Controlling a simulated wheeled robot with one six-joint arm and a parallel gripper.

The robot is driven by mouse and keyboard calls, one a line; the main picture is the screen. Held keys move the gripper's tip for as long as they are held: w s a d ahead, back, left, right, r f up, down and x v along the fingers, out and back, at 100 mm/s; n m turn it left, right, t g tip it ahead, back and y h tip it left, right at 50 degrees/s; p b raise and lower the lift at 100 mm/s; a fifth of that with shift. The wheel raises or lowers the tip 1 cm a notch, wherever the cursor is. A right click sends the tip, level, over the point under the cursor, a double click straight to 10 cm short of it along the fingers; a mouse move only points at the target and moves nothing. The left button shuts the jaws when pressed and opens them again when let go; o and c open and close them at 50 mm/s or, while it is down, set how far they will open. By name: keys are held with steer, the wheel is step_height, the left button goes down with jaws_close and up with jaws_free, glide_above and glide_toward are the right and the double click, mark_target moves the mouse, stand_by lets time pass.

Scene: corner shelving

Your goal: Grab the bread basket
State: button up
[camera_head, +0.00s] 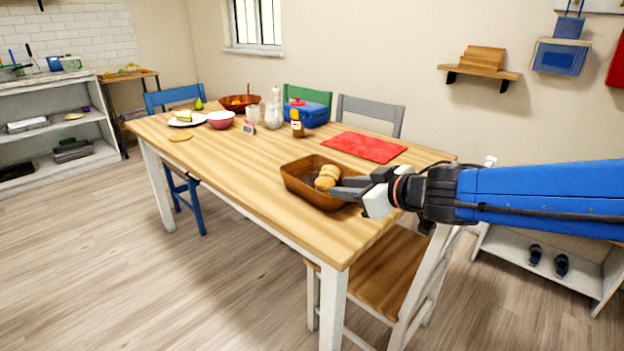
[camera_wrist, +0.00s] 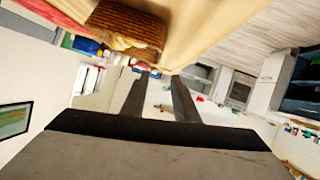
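The bread basket (camera_head: 297,183) is a brown, rectangular basket on the near right part of the wooden table, with round bread rolls (camera_head: 327,175) in it. My gripper (camera_head: 342,188) comes in from the right. Its fingertips overlap the basket's right end in the head view; I cannot tell if they touch it. In the wrist view the basket (camera_wrist: 127,22) shows at the upper left, outside the gap between the fingers. The two fingers (camera_wrist: 161,77) stand apart with nothing between them. The basket's right end is partly hidden behind my gripper in the head view.
The table (camera_head: 240,163) is clear to the left of the basket. A red mat (camera_head: 365,147) lies behind it. A blue box (camera_head: 307,114), jars and dishes stand farther back. A wooden chair (camera_head: 375,275) stands at the near right edge.

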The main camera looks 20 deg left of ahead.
glide_toward(304, 185)
steer(key=x, duration=0.5)
steer(key=shift+w+a+r, duration=0.1)
steer(key=shift+w+a, duration=0.1)
steer(key=shift+f+x, duration=0.15)
steer(key=shift+x, duration=1.15)
steer(key=shift+f+x, duration=0.15)
steer(key=shift+x, duration=1.2)
steer(key=shift+d, duration=0.15)
steer(key=shift+c, duration=0.3)
jaws_close()
